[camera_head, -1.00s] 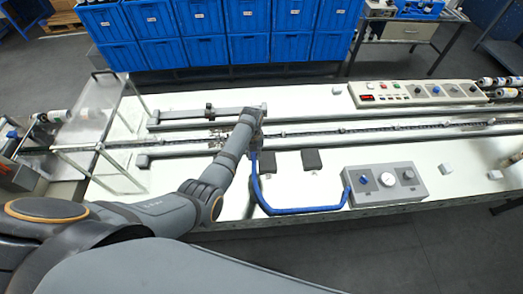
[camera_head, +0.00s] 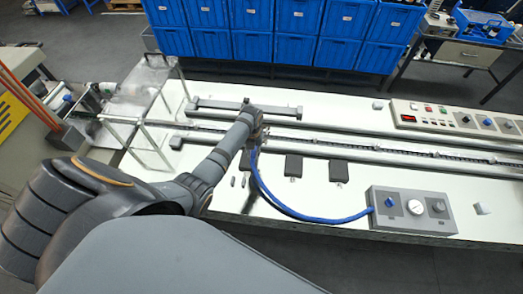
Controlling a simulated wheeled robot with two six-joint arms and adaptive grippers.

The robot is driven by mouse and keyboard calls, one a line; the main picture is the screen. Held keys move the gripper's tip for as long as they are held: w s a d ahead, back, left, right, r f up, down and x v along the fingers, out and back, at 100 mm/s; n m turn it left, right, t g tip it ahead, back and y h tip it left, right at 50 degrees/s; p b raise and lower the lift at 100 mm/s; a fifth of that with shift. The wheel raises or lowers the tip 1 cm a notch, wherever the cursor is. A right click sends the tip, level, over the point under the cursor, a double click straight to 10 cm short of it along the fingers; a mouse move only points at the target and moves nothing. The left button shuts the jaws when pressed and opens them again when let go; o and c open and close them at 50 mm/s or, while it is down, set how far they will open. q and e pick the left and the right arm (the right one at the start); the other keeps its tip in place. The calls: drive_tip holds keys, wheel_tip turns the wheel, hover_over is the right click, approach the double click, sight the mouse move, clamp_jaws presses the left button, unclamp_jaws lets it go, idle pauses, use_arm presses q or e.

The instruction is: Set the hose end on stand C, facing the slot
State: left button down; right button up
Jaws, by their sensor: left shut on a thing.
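My left gripper (camera_head: 256,134) is over the white bench, seen from behind its own arm, so its fingertips are mostly hidden. It is shut on the end of the blue hose (camera_head: 300,214). The hose hangs from the gripper and curves right to the grey control box (camera_head: 412,208) with a round gauge. Dark square stands sit on the bench below the gripper: one (camera_head: 338,172) at right, one (camera_head: 293,166) in the middle and one (camera_head: 245,161) partly behind the arm. No letters are readable, so I cannot tell which is C. The slot is not discernible. My right gripper is out of view.
Long metal rails (camera_head: 340,150) run across the bench behind the stands. A clear guard frame (camera_head: 150,92) stands at the left. A beige control panel (camera_head: 450,118) is at the back right. Small dark pieces lie near my forearm.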

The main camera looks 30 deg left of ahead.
sight(248, 162)
use_arm(q)
drive_tip(key=shift+s+a, duration=0.25)
drive_tip(key=shift+a, duration=0.3)
drive_tip(key=shift+s+a, duration=0.2)
drive_tip(key=shift+a, duration=0.35)
drive_tip(key=shift+f, duration=0.1)
drive_tip(key=shift+f+b, duration=1.45)
drive_tip(key=shift+f, duration=0.65)
drive_tip(key=shift+f, duration=0.35)
drive_tip(key=c, duration=1.2)
unclamp_jaws()
drive_tip(key=shift+o, duration=0.2)
